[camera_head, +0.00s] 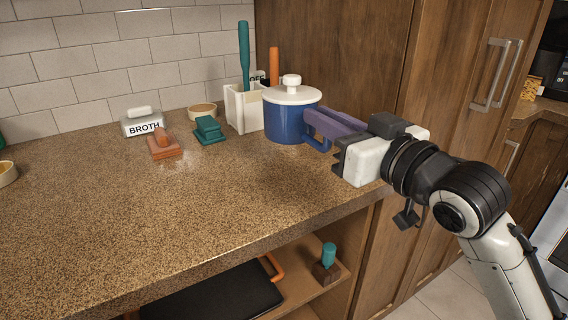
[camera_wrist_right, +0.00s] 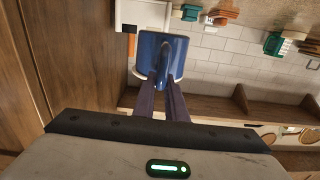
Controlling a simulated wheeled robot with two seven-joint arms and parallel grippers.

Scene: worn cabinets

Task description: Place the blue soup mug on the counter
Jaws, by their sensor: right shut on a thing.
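The blue soup mug (camera_head: 286,122) is upright at the right end of the counter (camera_head: 190,200), close to the wooden cabinet side. It has a white lid with a round knob. My right gripper (camera_head: 318,122) comes in from the right, its purple fingers shut on the mug's blue handle. In the right wrist view the mug (camera_wrist_right: 168,50) shows beyond the two fingers (camera_wrist_right: 160,82), which meet at its handle. The mug's base looks at or just above the counter top; I cannot tell whether it touches. My left gripper is not in view.
A white utensil holder (camera_head: 241,108) with teal and orange handles stands right behind the mug. A teal item (camera_head: 208,130), a tan bowl (camera_head: 202,110), an orange-brown item (camera_head: 164,147) and a broth container (camera_head: 142,122) stand farther left. The counter's front and middle are clear.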

